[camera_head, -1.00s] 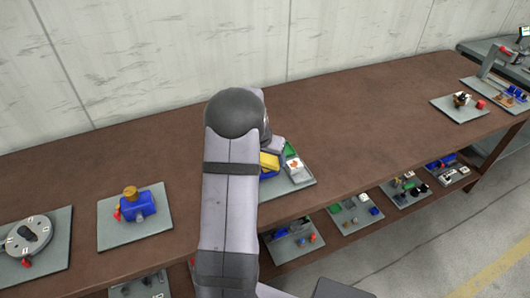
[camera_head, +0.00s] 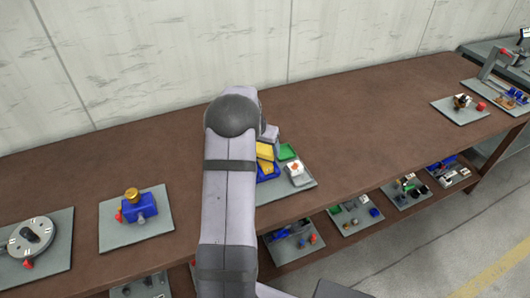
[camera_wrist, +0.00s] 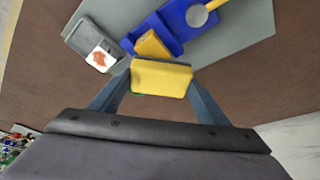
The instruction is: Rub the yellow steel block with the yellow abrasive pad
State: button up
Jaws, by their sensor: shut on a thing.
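My gripper (camera_wrist: 158,95) is shut on a yellow pad (camera_wrist: 161,78), held between its two fingers in the wrist view. A smaller yellow block (camera_wrist: 151,45) sits in a blue holder (camera_wrist: 176,27) just beyond the pad; the pad appears apart from it, but the height gap cannot be told. In the head view the held pad (camera_head: 264,151) shows right of my arm, with the blue holder (camera_head: 268,176) and yellow block (camera_head: 265,166) just below it in the picture. My arm hides most of the gripper there.
Beside the holder is a grey block with a white, orange-marked face (camera_wrist: 101,57). A round grey part (camera_wrist: 197,15) with a yellow bar is by the holder. Bare brown bench lies right.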

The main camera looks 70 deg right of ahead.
notch_tip(320, 180, up, 3)
jog(key=shift+r+p, duration=0.15)
jog(key=shift+p, duration=0.55)
jog(key=shift+r+p, duration=1.1)
jog(key=shift+r, duration=0.65)
